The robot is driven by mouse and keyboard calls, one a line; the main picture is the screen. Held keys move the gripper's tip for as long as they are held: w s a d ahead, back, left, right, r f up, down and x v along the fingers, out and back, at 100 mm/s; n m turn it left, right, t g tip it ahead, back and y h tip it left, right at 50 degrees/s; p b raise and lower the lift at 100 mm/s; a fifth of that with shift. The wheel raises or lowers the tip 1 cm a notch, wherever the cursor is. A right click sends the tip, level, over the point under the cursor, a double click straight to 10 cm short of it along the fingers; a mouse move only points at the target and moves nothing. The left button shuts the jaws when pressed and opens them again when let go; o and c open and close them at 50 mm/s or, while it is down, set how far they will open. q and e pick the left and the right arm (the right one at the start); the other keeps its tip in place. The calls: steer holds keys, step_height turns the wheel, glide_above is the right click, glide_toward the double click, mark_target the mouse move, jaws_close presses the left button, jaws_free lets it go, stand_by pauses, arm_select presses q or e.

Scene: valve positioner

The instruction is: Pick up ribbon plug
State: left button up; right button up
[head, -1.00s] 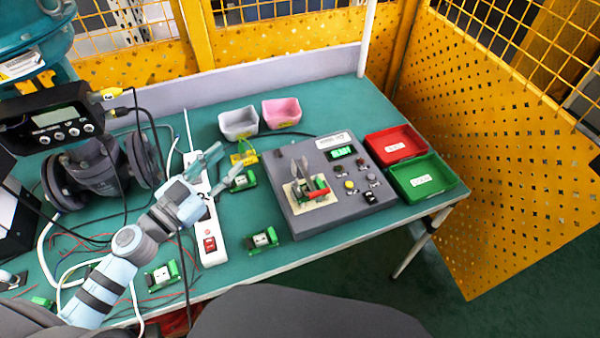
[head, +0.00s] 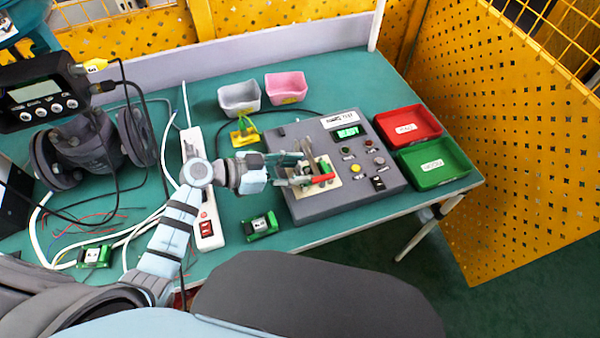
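No part is clearly recognisable as the ribbon plug. A small yellow piece (head: 243,137) stands on the table behind my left arm, near a dark cable that runs toward the grey test box (head: 325,209); I cannot tell if it is the plug. My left gripper (head: 298,170) is over the left part of the box, at the cream fixture plate (head: 326,192) with its red lever (head: 323,179). Its fingers overlap the green and metal fixture parts, so their opening and any held thing are unclear. My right gripper is out of view.
Red (head: 408,127) and green (head: 432,164) trays stand right of the box. Grey (head: 239,98) and pink (head: 286,88) bins stand behind. A white power strip (head: 207,229) and green modules (head: 260,225) (head: 94,256) lie left. A valve positioner (head: 35,97) stands far left.

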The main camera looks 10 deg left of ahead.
arm_select(q)
steer(key=shift+s+d, duration=0.15)
steer(key=shift+s, duration=0.05)
steer(key=shift+w, duration=0.1)
steer(key=c, duration=0.6)
